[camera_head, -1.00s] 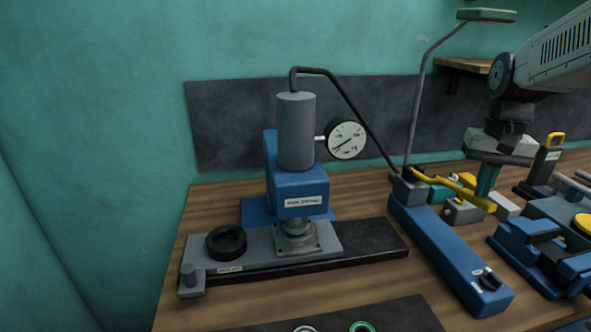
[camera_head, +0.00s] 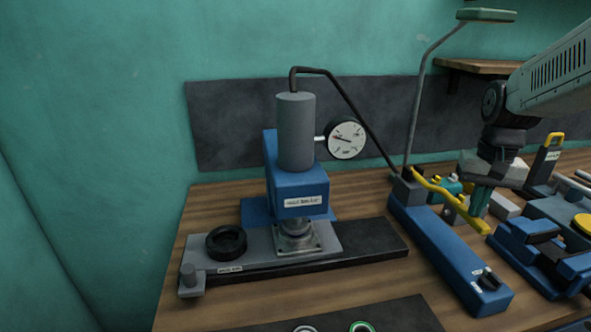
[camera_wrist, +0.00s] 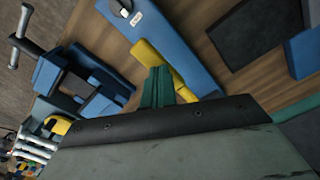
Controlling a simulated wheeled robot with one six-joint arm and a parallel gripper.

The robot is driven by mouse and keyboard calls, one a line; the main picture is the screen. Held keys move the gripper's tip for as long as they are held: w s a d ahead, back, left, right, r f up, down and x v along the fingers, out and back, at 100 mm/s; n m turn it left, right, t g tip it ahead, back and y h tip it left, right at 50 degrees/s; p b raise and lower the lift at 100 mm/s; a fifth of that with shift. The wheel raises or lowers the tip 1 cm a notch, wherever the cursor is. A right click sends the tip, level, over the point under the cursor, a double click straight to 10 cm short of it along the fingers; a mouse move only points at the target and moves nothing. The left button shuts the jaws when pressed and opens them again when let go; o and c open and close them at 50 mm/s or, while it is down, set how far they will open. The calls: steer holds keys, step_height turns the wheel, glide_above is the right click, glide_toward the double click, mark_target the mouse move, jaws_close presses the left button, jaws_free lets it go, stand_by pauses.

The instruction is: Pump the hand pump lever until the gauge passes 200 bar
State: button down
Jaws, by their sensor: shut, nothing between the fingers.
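The blue hand pump (camera_head: 440,245) lies on the bench, with its yellow lever (camera_head: 445,198) sloping down to the right. My gripper (camera_head: 477,212) is shut and empty, with its green fingers at the lever's outer end, apparently against it from above. In the wrist view the green fingertips (camera_wrist: 158,75) overlap the yellow lever (camera_wrist: 175,72), so the exact contact is hidden. The round gauge (camera_head: 346,140) is beside the grey press cylinder (camera_head: 296,131). Its needle points to the left and slightly up; the numbers are too small to read.
A blue press (camera_head: 298,185) stands on a grey plate left of the pump, with a black ring (camera_head: 226,242) near it. A black hose (camera_head: 350,100) runs from cylinder to pump. Blue fixtures (camera_head: 540,255) crowd the right. A tall grey lamp (camera_head: 420,90) stands behind.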

step_height(320, 180, down, 3)
steer(key=shift+f, duration=0.1)
step_height(320, 180, up, 8)
steer(key=shift+w+r, duration=0.1)
steer(key=shift+r, duration=0.1)
stand_by(0.5)
stand_by(1.6)
step_height(320, 180, down, 8)
steer(key=shift+f, duration=0.2)
step_height(320, 180, up, 8)
steer(key=shift+r, duration=0.2)
stand_by(0.7)
